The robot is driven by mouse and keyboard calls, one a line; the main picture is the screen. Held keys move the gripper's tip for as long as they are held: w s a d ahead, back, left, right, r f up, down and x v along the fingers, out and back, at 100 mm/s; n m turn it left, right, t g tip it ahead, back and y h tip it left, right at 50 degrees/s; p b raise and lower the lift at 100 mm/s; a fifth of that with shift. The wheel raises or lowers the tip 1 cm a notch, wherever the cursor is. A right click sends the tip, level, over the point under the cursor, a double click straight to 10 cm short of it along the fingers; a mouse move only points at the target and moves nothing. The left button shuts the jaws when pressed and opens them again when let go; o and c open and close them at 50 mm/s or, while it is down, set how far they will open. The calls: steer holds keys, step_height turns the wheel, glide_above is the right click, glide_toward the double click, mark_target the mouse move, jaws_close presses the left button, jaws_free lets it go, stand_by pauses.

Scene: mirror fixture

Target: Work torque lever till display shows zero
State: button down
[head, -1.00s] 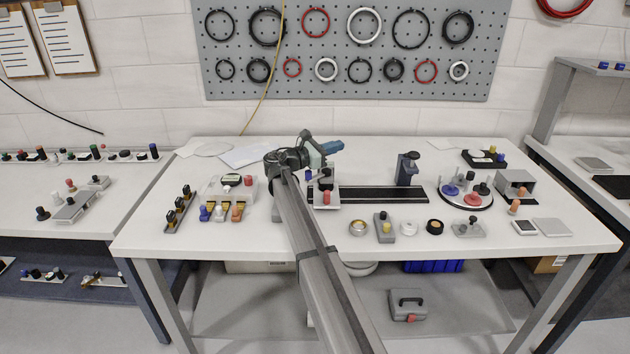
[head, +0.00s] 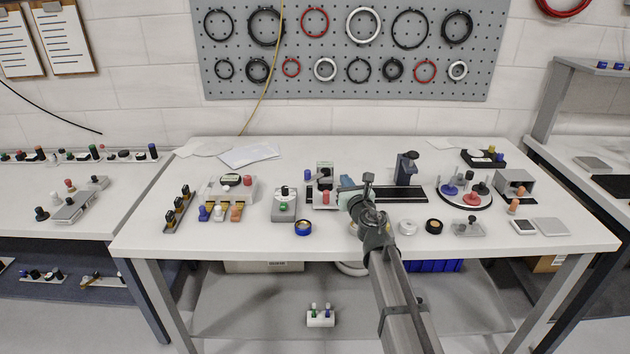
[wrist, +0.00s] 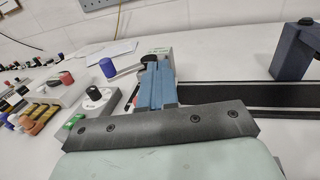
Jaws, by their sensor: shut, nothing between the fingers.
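The rail fixture has a long black rail (head: 395,196) in the middle of the table. A grey block (head: 326,198) with a dark upright box (head: 325,172) and a red knob stands at its left end. A blue-grey post (head: 407,168) stands farther right; it also shows in the wrist view (wrist: 295,50). I cannot tell which part is the torque lever, and no display can be read. My gripper (head: 344,184) is shut and empty, just right of the block. In the wrist view its blue fingers (wrist: 155,75) hide part of the block; contact cannot be told.
A grey device with a black knob (head: 284,205) stands left of the fixture. Small round parts (head: 303,228) and (head: 434,226) line the front. A round tray of coloured knobs (head: 466,195) is at the right. Papers (head: 248,155) lie at the back left.

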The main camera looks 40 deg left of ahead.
steer(key=s+d+f+n+g+y, duration=0.1)
steer(key=s+d+n+g+y, duration=0.15)
steer(key=s+d+g, duration=0.35)
steer(key=n, duration=0.1)
glide_toward(309, 175)
steer(key=x, duration=0.7)
steer(key=shift+d, duration=0.1)
steer(key=shift+a+t, duration=0.2)
steer(key=shift+t, duration=0.3)
